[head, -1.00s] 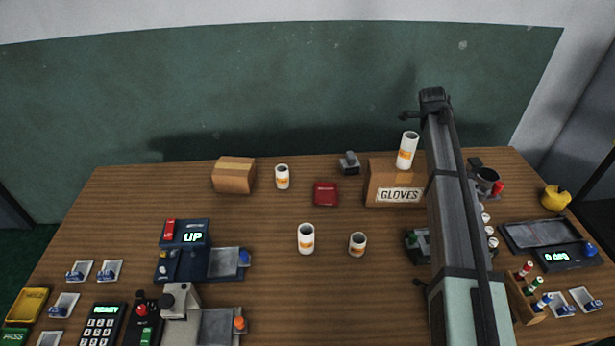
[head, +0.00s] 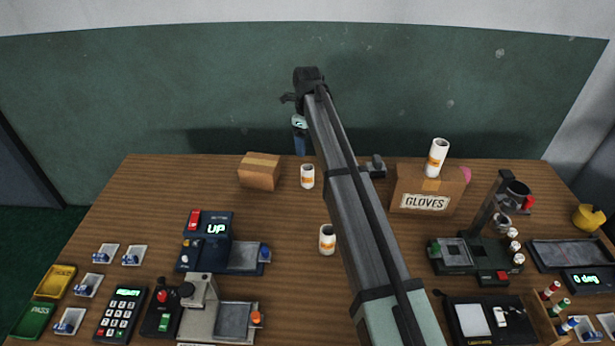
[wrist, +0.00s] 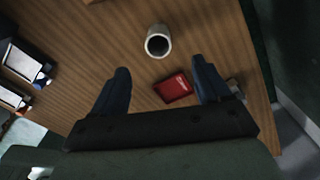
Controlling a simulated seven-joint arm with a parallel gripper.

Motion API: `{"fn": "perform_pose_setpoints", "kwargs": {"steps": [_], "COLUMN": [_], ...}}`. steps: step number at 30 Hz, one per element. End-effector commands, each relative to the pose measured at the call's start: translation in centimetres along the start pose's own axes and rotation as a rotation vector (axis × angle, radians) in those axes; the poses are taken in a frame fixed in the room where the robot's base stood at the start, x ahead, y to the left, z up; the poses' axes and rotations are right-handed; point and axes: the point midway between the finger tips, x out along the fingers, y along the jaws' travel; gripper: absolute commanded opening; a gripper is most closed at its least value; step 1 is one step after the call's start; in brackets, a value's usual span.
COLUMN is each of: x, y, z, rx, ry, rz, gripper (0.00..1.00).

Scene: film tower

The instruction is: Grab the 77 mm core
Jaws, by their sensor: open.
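Several white cores with orange labels stand upright; I cannot read their sizes, so I cannot tell which is 77 mm. In the head view, one core (head: 307,176) is at the back, one (head: 327,239) is mid-table, and a tall one (head: 437,157) is on top of the gloves box. My gripper (head: 301,143) is high over the back of the table, partly hidden by my arm. In the wrist view, my open, empty gripper (wrist: 160,64) has a core (wrist: 158,42) below and just beyond its fingertips.
A red object (wrist: 173,88) lies below, between my fingers. A cardboard box (head: 259,171) and the gloves box (head: 424,190) stand at the back. Machines (head: 210,240) fill the front left. Trays and devices (head: 465,255) crowd the right. My arm hides part of the middle.

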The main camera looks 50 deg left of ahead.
Motion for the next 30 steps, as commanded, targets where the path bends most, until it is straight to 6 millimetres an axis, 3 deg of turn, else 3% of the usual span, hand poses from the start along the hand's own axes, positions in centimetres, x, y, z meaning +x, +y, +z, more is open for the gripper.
{"fn": "perform_pose_setpoints", "kwargs": {"steps": [8, 18, 30], "x": [2.3, 7.8, 10.6], "y": [0.3, 0.2, 0.3], "z": [0.1, 0.1, -0.1], "rx": [0.000, 0.000, 0.000], "ry": [0.002, 0.001, 0.001], "rz": [0.005, 0.004, 0.004], "gripper": [0.76, 0.76, 0.76]}}
